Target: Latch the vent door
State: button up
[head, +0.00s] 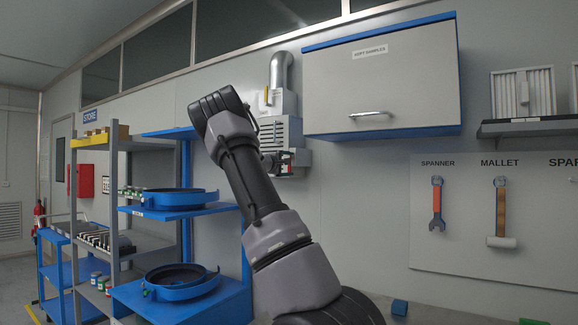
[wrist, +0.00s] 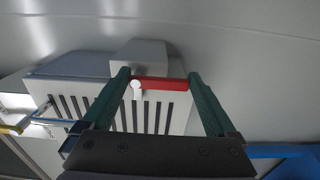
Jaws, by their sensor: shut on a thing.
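The vent door (wrist: 68,98) is a pale panel with dark upright slots in the wrist view. In the head view the slatted vent unit (head: 294,133) is on the wall under a bent metal pipe, partly behind my arm. A red latch bar (wrist: 168,84) with a round white pivot (wrist: 136,88) lies across the top of the slots in the wrist view. My gripper (wrist: 160,81) is shut on the red latch bar, with a green finger at each end of it. In the head view my gripper (head: 277,163) is at the vent's lower part, small and partly hidden.
A wall cabinet (head: 385,85) with a bar handle is right of the vent. Blue shelves (head: 165,209) with round trays stand left of my arm. A tool board with a spanner (head: 437,205) and a mallet (head: 501,210) is at the right. The wall below the cabinet is clear.

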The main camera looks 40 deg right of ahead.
jog(key=shift+f, duration=0.1)
jog(key=o, duration=1)
jog(key=v, duration=1.1)
jog(key=shift+d, duration=0.1)
